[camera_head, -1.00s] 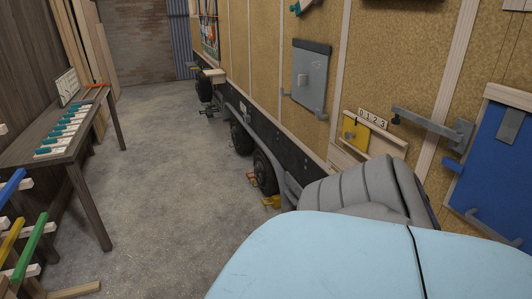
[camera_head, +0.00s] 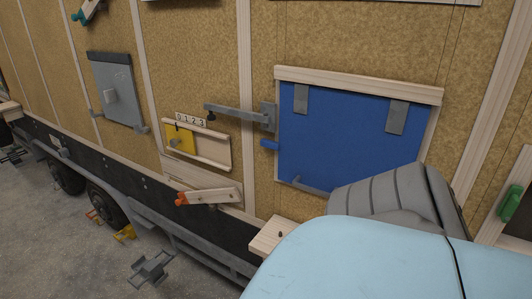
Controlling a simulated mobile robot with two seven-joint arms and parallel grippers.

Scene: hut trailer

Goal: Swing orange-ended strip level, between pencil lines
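The orange-ended strip (camera_head: 212,196) is a short pale wooden strip on the lower trailer wall, left of centre in the head view. Its orange end (camera_head: 182,199) points left. The strip is tilted against the wall's rails, with the orange end low. A dark spot, perhaps its pivot, shows near the right end. A pale board (camera_head: 190,172) lies behind and above it. I cannot make out pencil lines at this size. Neither of my grippers shows in the view, and nothing touches the strip.
A yellow panel (camera_head: 180,138) with a 0-to-3 scale sits above the strip. A grey bracket arm (camera_head: 235,113) juts out above right. A blue flap (camera_head: 335,135) is at right, a wooden ledge (camera_head: 268,238) below it. Wheels and a grey leg (camera_head: 150,268) stand lower left.

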